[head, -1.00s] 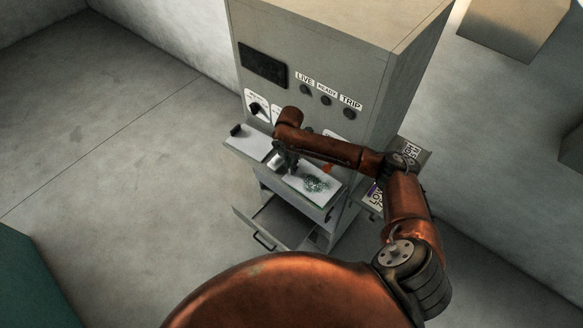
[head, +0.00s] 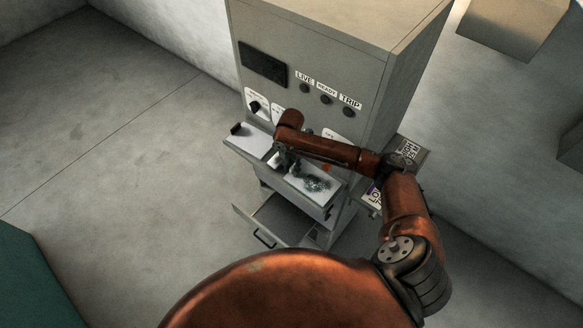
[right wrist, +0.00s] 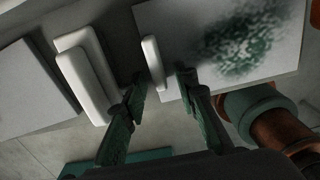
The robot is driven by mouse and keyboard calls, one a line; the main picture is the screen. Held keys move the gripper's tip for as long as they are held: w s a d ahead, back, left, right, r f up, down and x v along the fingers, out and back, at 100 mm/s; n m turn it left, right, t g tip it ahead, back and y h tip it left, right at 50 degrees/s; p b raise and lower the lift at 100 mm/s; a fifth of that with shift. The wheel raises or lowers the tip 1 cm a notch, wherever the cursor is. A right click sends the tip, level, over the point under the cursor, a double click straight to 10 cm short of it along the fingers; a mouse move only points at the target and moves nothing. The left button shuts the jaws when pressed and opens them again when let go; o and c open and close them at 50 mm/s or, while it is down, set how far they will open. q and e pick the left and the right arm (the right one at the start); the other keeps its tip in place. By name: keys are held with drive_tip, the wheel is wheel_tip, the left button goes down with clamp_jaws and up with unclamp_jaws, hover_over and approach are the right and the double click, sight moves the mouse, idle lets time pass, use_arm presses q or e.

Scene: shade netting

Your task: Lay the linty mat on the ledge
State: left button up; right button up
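The linty mat (head: 322,194) is a white sheet with a dark green speckled patch, lying on the right part of the cabinet's ledge. In the right wrist view, the mat (right wrist: 187,20) has a white raised bar (right wrist: 152,64) at its left edge. My right gripper (right wrist: 159,76) is over the ledge at this edge. Its two dark green fingers are apart, one on each side of the bar, and I see no clear grip on it. In the head view, the gripper (head: 286,163) is partly hidden by my copper arm. My left gripper is out of view.
A clean white sheet (head: 253,145) with a black piece (head: 238,129) lies on the ledge's left part. Two white bars (right wrist: 82,82) stand left of the fingers. An open drawer (head: 278,222) juts out below. The grey cabinet (head: 330,60) rises behind; floor at left is clear.

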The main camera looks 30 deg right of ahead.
wheel_tip(320, 180, up, 12)
drive_tip(key=b, duration=0.2)
drive_tip(key=shift+r, duration=0.15)
